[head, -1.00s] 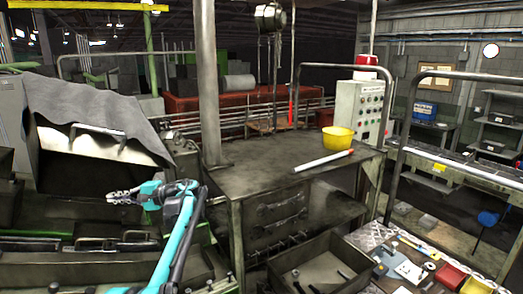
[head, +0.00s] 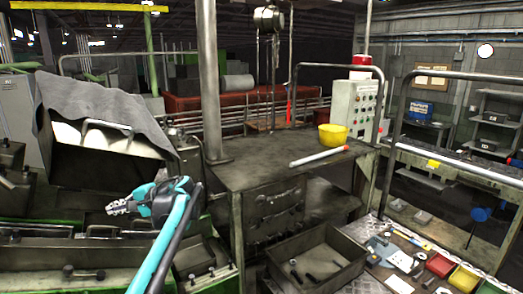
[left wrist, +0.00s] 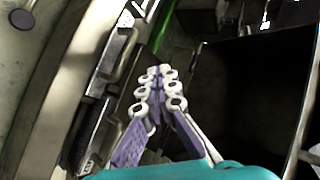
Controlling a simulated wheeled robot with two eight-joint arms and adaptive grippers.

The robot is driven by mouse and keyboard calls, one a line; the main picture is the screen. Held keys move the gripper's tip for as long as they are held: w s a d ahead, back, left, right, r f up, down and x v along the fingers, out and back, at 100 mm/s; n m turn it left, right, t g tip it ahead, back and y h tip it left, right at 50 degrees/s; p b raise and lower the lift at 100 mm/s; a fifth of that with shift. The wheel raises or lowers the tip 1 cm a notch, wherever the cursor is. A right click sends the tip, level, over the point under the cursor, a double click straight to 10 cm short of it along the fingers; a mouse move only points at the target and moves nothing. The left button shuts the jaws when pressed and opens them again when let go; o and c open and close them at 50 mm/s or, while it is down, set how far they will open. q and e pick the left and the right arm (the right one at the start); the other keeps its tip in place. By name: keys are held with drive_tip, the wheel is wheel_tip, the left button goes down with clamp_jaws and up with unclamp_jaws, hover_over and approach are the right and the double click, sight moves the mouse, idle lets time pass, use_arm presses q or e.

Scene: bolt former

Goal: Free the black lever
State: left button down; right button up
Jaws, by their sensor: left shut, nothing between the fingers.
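I cannot pick out the black lever with certainty in either view. My left gripper (head: 109,207) is in front of the large machine at the left of the head view, below the grey draped cover (head: 110,100) with its metal handle (head: 108,126). Its fingers are closed together with nothing between them. In the left wrist view the closed fingertips (left wrist: 159,72) point toward a green bar (left wrist: 180,38). A dark opening (left wrist: 245,85) lies right of them. Dark metal parts lie close on the left; whether the fingers touch them is unclear. My right gripper is not in view.
A metal table (head: 270,172) at the centre holds a yellow bowl (head: 333,135) and a white rod with a red end (head: 318,157). A vertical post (head: 209,80) rises at its left edge. An open metal bin (head: 318,262) stands at the front, with tools to its right.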

use_arm(q)
drive_tip(key=s+d+f+n+t+h, duration=0.1)
drive_tip(key=s+d+f+t+h, duration=0.1)
drive_tip(key=s+d+f+h, duration=0.6)
drive_tip(key=s+d+f+n+t+h, duration=0.1)
drive_tip(key=s+d+f+t, duration=0.1)
drive_tip(key=s+d+f, duration=0.65)
drive_tip(key=s+d+f+n+t+h, duration=0.15)
drive_tip(key=s+d+f+h, duration=0.3)
drive_tip(key=s+d, duration=0.8)
drive_tip(key=s+a+f+b, duration=0.1)
drive_tip(key=f+b, duration=0.7)
drive_tip(key=s+a+f+b, duration=0.1)
drive_tip(key=s+f+b, duration=0.1)
drive_tip(key=f+b, duration=0.6)
drive_tip(key=shift+a+f+m+h+b, duration=0.25)
drive_tip(key=shift+m+h+b, duration=0.1)
drive_tip(key=shift+b, duration=0.1)
